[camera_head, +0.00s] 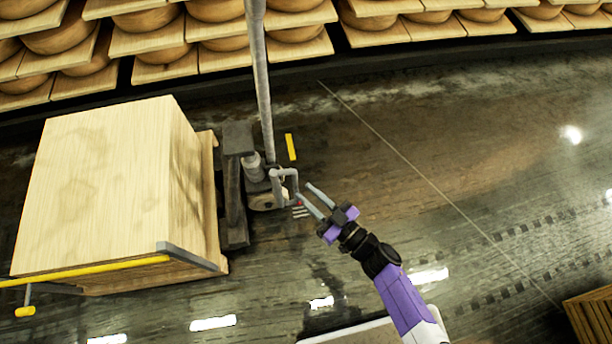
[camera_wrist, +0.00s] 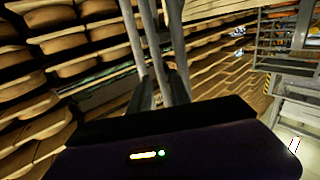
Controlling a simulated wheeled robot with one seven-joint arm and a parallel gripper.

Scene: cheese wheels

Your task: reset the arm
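My gripper (camera_head: 303,190) is at the end of my purple and black arm, in the middle of the head view, reaching up and to the left over the floor. Its two grey fingers stand parallel and apart, with nothing seen held between them. In the wrist view the fingers (camera_wrist: 160,60) rise from the dark gripper body (camera_wrist: 170,140), with cheese shelves behind them.
A pallet jack (camera_head: 239,185) with a tall grey handle stands just left of my gripper in the picture. Left of it is a big pale wooden block (camera_head: 110,190). Shelves of cheese wheels (camera_head: 170,45) line the back. A slatted wooden item (camera_head: 592,315) is at lower right.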

